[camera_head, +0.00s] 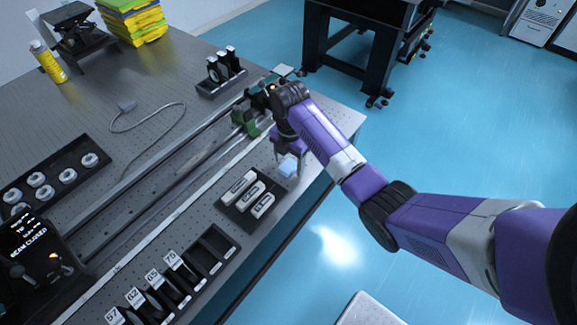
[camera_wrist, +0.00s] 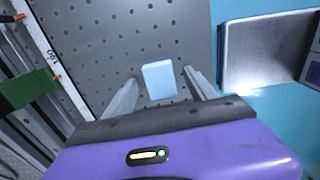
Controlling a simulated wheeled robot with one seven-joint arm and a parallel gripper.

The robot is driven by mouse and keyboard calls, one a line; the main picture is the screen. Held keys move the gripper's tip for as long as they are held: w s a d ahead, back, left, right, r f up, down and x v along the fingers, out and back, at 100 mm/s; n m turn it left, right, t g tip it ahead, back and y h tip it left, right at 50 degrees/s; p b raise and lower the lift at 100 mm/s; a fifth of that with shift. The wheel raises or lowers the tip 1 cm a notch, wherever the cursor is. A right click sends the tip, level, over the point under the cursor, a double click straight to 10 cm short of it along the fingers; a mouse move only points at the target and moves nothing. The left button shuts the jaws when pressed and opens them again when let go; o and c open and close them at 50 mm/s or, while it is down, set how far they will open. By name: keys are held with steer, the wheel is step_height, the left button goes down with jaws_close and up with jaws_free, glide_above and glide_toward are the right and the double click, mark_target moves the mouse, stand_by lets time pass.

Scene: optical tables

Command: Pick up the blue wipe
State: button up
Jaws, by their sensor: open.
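The blue wipe (camera_head: 288,167) is a small pale blue block near the right edge of the optical table, just below my gripper (camera_head: 291,158) in the head view. In the wrist view the blue wipe (camera_wrist: 159,79) shows whole, lying on the perforated table top. My gripper (camera_wrist: 160,95) is open, with one finger to the left of the wipe and one to the right. The wipe appears between the fingers in this view, with a gap on each side. I cannot tell how high the fingertips are above the table.
A black tray with white labelled blocks (camera_head: 247,197) lies left of the wipe. A slotted rack (camera_head: 208,258) stands nearer. A long rail (camera_head: 170,165) with a green mount (camera_head: 246,122) runs behind. The table edge drops to blue floor (camera_head: 440,130) on the right.

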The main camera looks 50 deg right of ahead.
steer(key=c, duration=1.4)
step_height(320, 180, up, 8)
steer(key=shift+r, duration=0.2)
step_height(320, 180, up, 10)
steer(key=p, duration=0.7)
glide_above(289, 165)
steer(key=shift+d+r+b, duration=0.1)
steer(key=shift+r+b, duration=0.25)
steer(key=shift+r, duration=0.4)
